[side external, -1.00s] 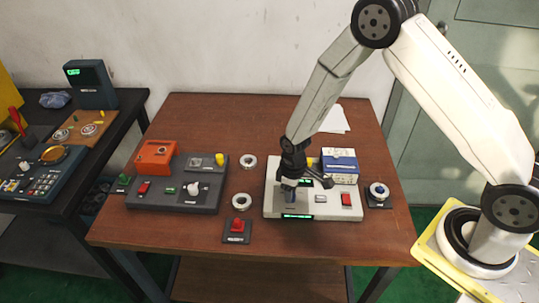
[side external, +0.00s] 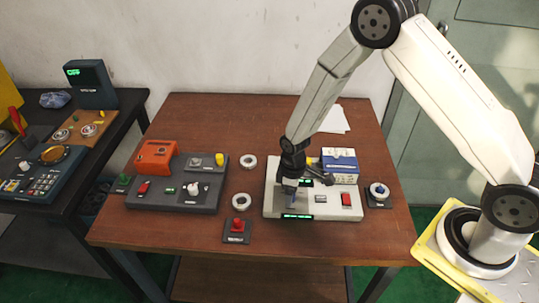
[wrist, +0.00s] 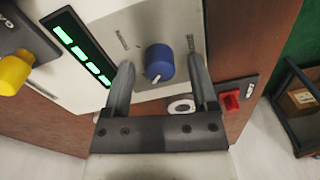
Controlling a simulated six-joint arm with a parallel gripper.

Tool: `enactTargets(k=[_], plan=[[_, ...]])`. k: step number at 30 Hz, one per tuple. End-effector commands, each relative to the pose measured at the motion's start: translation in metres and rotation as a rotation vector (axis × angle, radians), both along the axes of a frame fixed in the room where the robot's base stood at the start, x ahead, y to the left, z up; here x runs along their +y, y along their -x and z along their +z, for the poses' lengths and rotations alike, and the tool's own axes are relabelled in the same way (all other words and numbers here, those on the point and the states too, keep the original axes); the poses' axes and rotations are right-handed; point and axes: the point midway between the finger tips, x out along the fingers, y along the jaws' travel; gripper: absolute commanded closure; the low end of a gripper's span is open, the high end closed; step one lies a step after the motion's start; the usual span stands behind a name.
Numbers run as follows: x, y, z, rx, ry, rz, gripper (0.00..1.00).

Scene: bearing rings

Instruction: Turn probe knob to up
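The probe knob (wrist: 159,63) is a round blue knob with a white pointer mark, on a pale panel. In the wrist view its mark points toward the lower left. A small label stands on the panel on either side of it. My gripper (wrist: 161,75) is open, with one dark finger on each side of the knob and a visible gap to both. In the side external view my gripper (side external: 290,190) is over the left part of the pale panel (side external: 330,211), and the knob is mostly hidden there.
A green display (side external: 297,216) and a red switch (side external: 346,199) are on the same panel. A blue-and-white box (side external: 340,160) stands behind it. A red control (side external: 237,224) on a dark base, metal rings (side external: 241,202) and a dark panel (side external: 172,197) lie to the left.

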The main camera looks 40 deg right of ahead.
Motion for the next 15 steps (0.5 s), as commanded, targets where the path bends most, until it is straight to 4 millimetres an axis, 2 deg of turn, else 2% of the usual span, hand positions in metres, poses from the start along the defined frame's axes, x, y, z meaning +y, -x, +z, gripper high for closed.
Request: enactTargets(k=[8, 15], plan=[[0.0, 0.0, 0.001, -0.001, -0.001, -0.001, 0.25], [0.0, -0.001, 0.013, -0.002, 0.0, -0.001, 0.25]])
